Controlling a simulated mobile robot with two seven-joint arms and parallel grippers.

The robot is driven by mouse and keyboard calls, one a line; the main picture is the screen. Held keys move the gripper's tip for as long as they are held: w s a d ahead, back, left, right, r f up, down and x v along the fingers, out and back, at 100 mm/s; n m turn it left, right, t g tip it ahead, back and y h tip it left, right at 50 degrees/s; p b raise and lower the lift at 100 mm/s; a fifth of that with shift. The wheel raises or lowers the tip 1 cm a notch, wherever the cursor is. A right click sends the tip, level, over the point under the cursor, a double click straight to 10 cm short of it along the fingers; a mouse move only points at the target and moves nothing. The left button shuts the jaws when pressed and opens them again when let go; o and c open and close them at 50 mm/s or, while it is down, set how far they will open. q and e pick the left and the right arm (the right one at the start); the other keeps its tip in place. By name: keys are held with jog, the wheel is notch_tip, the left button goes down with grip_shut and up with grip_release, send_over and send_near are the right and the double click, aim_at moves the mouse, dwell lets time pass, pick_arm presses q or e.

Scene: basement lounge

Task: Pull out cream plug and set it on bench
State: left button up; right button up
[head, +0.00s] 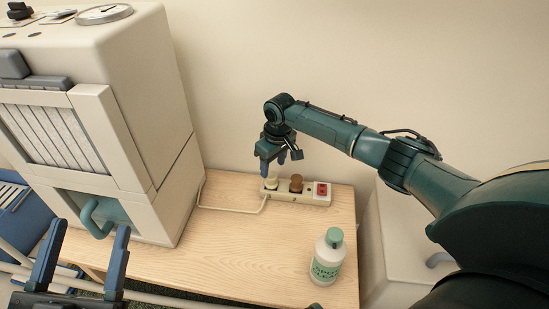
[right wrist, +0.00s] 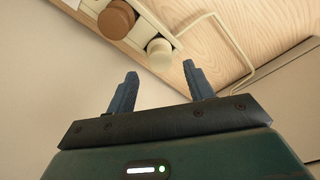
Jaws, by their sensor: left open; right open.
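The cream plug (head: 264,178) sits in the left end of a white power strip (head: 312,199) on the wooden bench (head: 230,240). In the head view it is partly hidden by my right gripper (head: 273,168), which hangs above it, fingers down. In the right wrist view, the cream plug (right wrist: 159,54) lies just beyond and between the tips of my right gripper (right wrist: 160,72). These fingers are open and empty, with no visible contact. My left gripper (head: 92,228) is open and empty at the lower left, far from the strip.
A brown plug (head: 296,183) stands in the strip close beside the cream one; a red switch (head: 321,189) is at the right end. A bottle with a green cap (head: 328,260) stands in front. A large cream machine (head: 150,120) borders the bench left. The bench's middle is clear.

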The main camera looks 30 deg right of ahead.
aim_at(272, 175)
jog(key=f, duration=0.1)
jog(key=f+b, duration=0.1)
jog(key=f, duration=0.1)
jog(key=f+b, duration=0.1)
jog(key=shift+w+f, duration=0.25)
jog(key=shift+f, duration=0.05)
jog(key=shift+w+a+f, duration=0.1)
jog(key=shift+f, duration=0.35)
pick_arm(q)
jog(key=r+m+h, duration=0.2)
jog(key=r+m+t+h, duration=0.1)
jog(key=r+m+h, duration=0.1)
jog(key=shift+w+a, duration=0.1)
jog(key=shift+a, duration=0.1)
pick_arm(e)
jog(key=shift+c, duration=0.2)
jog(key=c, duration=1)
jog(key=shift+o, duration=0.2)
pick_arm(q)
jog(key=shift+r+p, duration=1.1)
jog(key=shift+r, duration=0.15)
pick_arm(e)
jog(key=shift+r, duration=1.05)
pick_arm(q)
jog(key=shift+r+p, duration=2.8)
pick_arm(e)
jog(key=shift+r, duration=2.45)
